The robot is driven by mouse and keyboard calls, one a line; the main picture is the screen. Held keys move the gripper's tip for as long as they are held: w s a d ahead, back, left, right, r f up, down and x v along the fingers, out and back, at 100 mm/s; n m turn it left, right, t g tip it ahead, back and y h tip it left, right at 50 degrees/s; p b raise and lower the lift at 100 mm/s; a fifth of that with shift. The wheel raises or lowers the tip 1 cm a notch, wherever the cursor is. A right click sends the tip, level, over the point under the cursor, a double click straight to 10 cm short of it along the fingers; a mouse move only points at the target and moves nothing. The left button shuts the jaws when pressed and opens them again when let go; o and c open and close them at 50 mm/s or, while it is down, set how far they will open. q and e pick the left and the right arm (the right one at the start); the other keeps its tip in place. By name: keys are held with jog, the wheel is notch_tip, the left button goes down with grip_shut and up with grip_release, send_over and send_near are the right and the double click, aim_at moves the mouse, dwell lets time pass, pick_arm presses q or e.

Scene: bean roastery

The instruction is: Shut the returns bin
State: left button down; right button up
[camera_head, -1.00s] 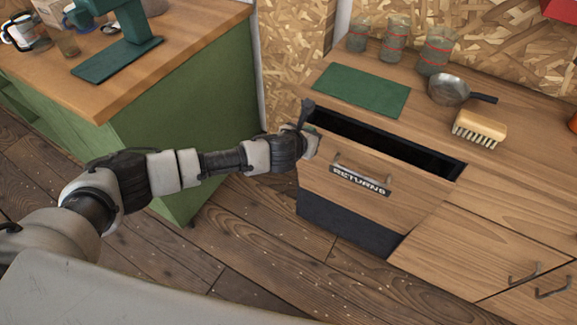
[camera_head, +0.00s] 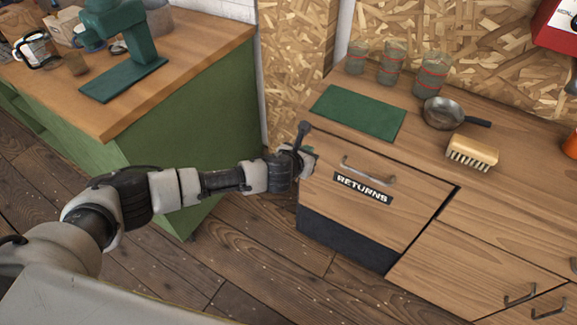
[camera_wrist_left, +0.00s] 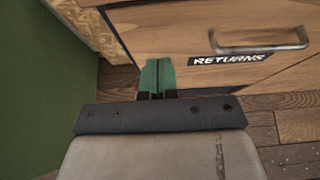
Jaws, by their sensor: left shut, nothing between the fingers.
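The returns bin (camera_head: 376,215) is a wooden drawer front with a metal bar handle (camera_head: 368,169) and a black "RETURNS" label (camera_head: 363,189). In the head view its front sits close against the cabinet, with only a thin dark line along its top edge and no open interior showing. My left gripper (camera_head: 308,157) is at the upper left edge of the bin front, left of the handle. In the left wrist view the green fingertips (camera_wrist_left: 157,76) are together and empty, in front of the bin front (camera_wrist_left: 180,35). My right gripper is not in view.
The counter above holds a green mat (camera_head: 358,112), several glass jars (camera_head: 391,64), a metal pan (camera_head: 443,113) and a brush (camera_head: 472,152). A green cabinet with a wooden top (camera_head: 190,50) stands at the left. Wooden floor (camera_head: 265,245) lies clear between the two.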

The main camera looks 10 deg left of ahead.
pick_arm(q)
jog(key=s+a+r, duration=0.2)
jog(key=s+r, duration=0.5)
jog(key=a+f+n+g+y, duration=0.1)
jog(key=a+f+n, duration=0.1)
jog(key=f+n, duration=0.55)
jog(key=a+f+n+g+y, duration=0.1)
jog(key=a+f+n, duration=0.1)
jog(key=f+n, duration=0.55)
jog(key=s+a+f+n+g, duration=0.4)
jog(key=s+f+n, duration=0.55)
jog(key=f, duration=0.65)
jog(key=s+a+f+n+g, duration=0.1)
jog(key=s+f+n, duration=0.3)
jog(key=s, duration=0.9)
jog(key=s+a+f+n+g+y, duration=0.1)
jog(key=s+f+n, duration=0.3)
jog(key=s, duration=0.9)
jog(key=s+a+f+n+g, duration=0.3)
jog(key=s+f, duration=0.5)
jog(key=s, duration=0.5)
jog(key=shift+f+n+y+p, duration=0.15)
jog(key=shift+n+y+p, duration=0.25)
jog(key=shift+n, duration=0.45)
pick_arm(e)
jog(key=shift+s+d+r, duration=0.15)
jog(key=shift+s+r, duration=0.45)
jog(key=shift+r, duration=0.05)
